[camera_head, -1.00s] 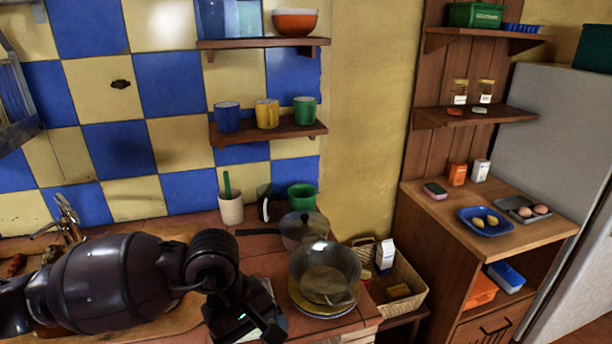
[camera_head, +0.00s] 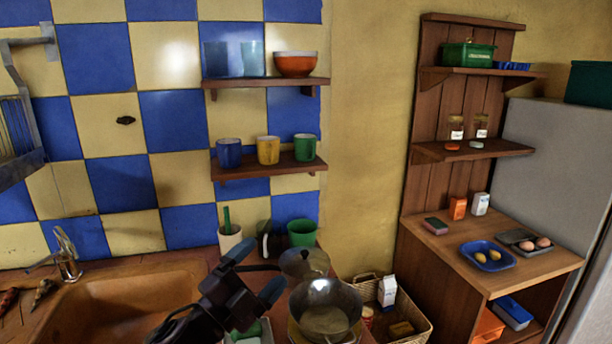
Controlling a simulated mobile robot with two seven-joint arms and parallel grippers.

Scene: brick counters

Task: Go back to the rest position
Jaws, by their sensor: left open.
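My left gripper (camera_head: 256,272) is in the lower middle of the head view, over the counter between the sink and the pans. Its two dark fingers are spread apart, and nothing shows between them. The arm behind it comes up from the bottom edge. My right gripper is not in the picture.
A wicker basket (camera_head: 412,313) is farther right. The sink (camera_head: 110,305) lies left. Shelves with mugs (camera_head: 268,150) hang above. A utensil crock (camera_head: 229,238) stands behind.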

